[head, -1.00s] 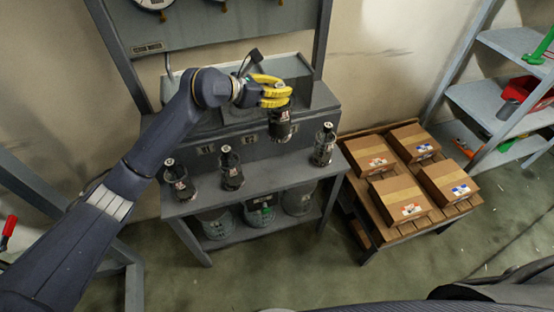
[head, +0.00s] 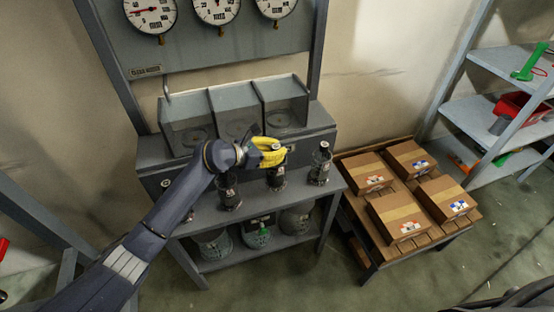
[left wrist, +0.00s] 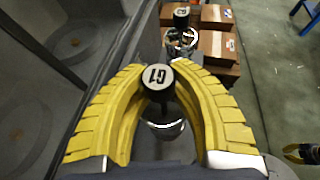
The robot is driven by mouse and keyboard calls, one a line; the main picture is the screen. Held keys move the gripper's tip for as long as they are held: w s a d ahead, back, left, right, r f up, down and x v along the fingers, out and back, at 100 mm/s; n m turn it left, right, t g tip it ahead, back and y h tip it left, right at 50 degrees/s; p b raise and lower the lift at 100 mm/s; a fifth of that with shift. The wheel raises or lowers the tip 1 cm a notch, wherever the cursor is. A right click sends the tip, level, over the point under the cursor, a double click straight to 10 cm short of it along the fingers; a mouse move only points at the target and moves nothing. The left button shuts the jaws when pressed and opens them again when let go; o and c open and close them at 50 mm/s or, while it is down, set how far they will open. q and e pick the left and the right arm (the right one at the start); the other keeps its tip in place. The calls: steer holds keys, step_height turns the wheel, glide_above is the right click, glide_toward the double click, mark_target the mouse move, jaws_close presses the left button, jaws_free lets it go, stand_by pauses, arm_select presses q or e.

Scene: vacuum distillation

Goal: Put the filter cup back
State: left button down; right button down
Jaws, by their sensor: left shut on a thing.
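My left gripper (head: 274,153) is shut on the black top of a dark filter cup (head: 277,180). The cup hangs upright below the fingers, at the front shelf of the grey stand (head: 330,190). It is between two other cups in the row; I cannot tell whether its base touches the shelf. In the left wrist view its round labelled cap (left wrist: 157,76) sits between the yellow fingers, with glass below. Similar cups stand at the right (head: 320,166) and left (head: 229,195). What looks like my right gripper (left wrist: 302,153) shows at the wrist view's edge, its jaws unclear.
Three open grey bays (head: 236,115) stand empty behind the row, under a panel of gauges (head: 216,8). Glass vessels (head: 257,232) stand on the lower shelf. A wooden pallet table with cardboard boxes (head: 398,216) is at the right, with a shelf rack (head: 500,118) beyond.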

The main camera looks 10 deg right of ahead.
arm_select(q)
steer(key=shift+f, duration=2.15)
steer(key=c, duration=1.2)
jaws_free()
steer(key=shift+f, duration=0.1)
steer(key=shift+r, duration=0.2)
steer(key=v, duration=1.2)
